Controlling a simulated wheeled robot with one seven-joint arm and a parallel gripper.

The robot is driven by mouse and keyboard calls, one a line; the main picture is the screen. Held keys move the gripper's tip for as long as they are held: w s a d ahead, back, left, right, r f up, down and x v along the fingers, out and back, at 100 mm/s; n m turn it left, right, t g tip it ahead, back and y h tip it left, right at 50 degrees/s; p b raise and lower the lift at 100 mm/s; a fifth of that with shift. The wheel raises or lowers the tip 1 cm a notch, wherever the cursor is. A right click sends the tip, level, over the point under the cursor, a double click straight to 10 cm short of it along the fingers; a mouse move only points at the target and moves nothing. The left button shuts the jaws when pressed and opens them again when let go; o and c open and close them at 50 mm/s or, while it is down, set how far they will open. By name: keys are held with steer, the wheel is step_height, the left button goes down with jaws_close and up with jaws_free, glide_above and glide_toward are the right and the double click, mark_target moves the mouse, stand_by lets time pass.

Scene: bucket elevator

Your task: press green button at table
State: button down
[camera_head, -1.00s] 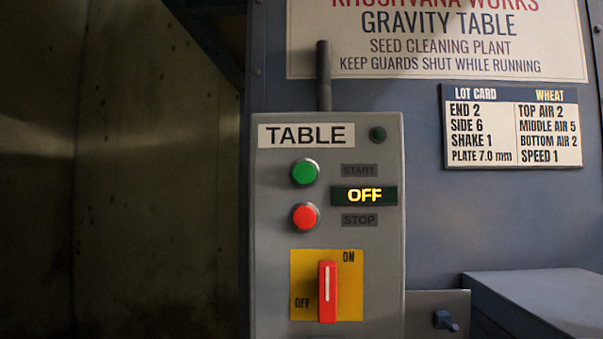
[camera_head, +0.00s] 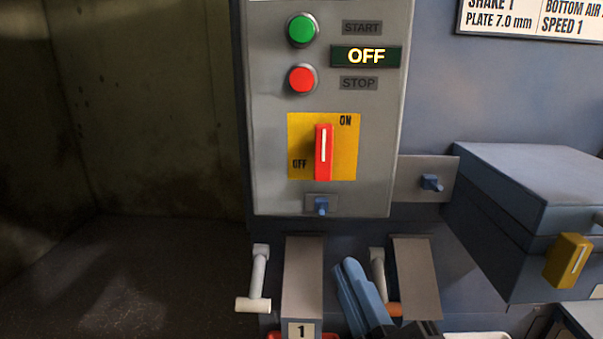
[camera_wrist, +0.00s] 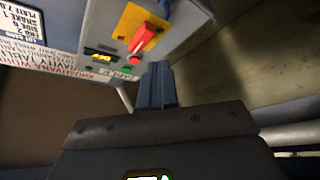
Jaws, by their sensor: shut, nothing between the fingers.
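The green button (camera_head: 302,29) is the round START button on the grey TABLE control panel (camera_head: 265,140). The red STOP button (camera_head: 302,79) is just below it, and a lit display (camera_head: 365,56) beside them reads OFF. My gripper (camera_head: 348,268) is shut and empty, below the panel in the head view and apart from it. In the wrist view the panel appears turned over, with the green button (camera_wrist: 127,69) left of my gripper's fingertips (camera_wrist: 157,68). Nothing hides the green button in either view.
A red switch handle (camera_head: 323,152) on a yellow plate sits below the buttons. Blue toggles (camera_head: 321,206) (camera_head: 431,183) are at the panel's foot and right. Levers (camera_head: 258,278) and chutes (camera_head: 304,275) are lower down. A blue box (camera_head: 520,190) juts out at right.

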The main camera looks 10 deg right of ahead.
mark_target(300, 36)
steer(key=w+a+r+t+h, duration=0.1)
steer(key=a+r+t, duration=0.1)
steer(key=r, duration=0.9)
steer(key=w+a+r+t+h, duration=0.2)
steer(key=a+r+t, duration=0.1)
steer(key=r, duration=0.9)
steer(key=shift+w+a+r+n+p, duration=0.25)
steer(key=shift+w+r+n+p, duration=0.05)
steer(key=shift+p, duration=0.15)
steer(key=shift+w, duration=0.1)
steer(key=shift+w+d, duration=0.3)
steer(key=shift+w, duration=1.1)
steer(key=shift+w+d, duration=0.25)
steer(key=shift+w, duration=1.2)
steer(key=shift+w+d, duration=0.3)
steer(key=shift+w, duration=1.1)
steer(key=shift+w+b, duration=0.1)
steer(key=shift+b, duration=0.25)
steer(key=shift+w, duration=0.3)
